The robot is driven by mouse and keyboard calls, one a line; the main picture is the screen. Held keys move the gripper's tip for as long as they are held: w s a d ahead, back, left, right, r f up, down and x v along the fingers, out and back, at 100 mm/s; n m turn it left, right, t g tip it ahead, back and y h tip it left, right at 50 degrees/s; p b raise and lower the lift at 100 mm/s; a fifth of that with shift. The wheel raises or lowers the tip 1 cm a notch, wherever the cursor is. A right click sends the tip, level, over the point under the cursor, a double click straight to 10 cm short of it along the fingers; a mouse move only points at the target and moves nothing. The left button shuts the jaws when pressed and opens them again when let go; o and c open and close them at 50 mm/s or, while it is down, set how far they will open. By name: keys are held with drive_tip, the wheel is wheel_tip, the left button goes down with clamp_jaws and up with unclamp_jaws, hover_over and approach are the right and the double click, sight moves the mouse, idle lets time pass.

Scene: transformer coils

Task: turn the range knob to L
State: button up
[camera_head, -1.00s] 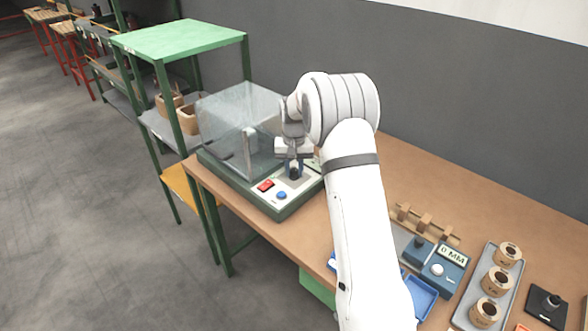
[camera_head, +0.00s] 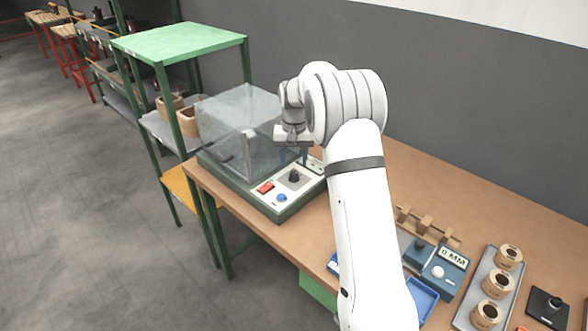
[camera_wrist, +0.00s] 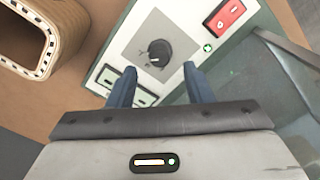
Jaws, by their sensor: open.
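The range knob (camera_head: 294,175) is a black round knob on a grey square plate of the tester's light panel. It also shows in the wrist view (camera_wrist: 159,50), with faint marks around it that are too small to read surely. My gripper (camera_wrist: 158,84) is open, its two blue fingers apart and empty. In the wrist view the knob lies just beyond the fingertips, between their lines. In the head view my gripper (camera_head: 293,155) hangs above and behind the knob, clear of it.
A red switch (camera_head: 265,187) and a blue button (camera_head: 281,197) sit beside the knob. A clear cover (camera_head: 238,125) stands on the tester to the left. A wooden coil ring (camera_wrist: 35,40) shows in the wrist view. Trays and a blue gauge (camera_head: 447,268) stand at the right.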

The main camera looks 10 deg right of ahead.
sight(294, 173)
drive_tip(key=shift+r, duration=1.4)
drive_tip(key=shift+s+r, duration=0.25)
drive_tip(key=s+r+n+t, duration=0.1)
drive_tip(key=s+r, duration=0.4)
drive_tip(key=s, duration=0.4)
drive_tip(key=s+r, duration=0.5)
drive_tip(key=s, duration=0.5)
drive_tip(key=s+f+n+t, duration=0.1)
drive_tip(key=s+f, duration=0.2)
drive_tip(key=s, duration=1.5)
drive_tip(key=shift+s+f+t, duration=0.2)
drive_tip(key=shift+s+t, duration=0.1)
drive_tip(key=shift+s, duration=0.1)
drive_tip(key=shift+c, duration=0.3)
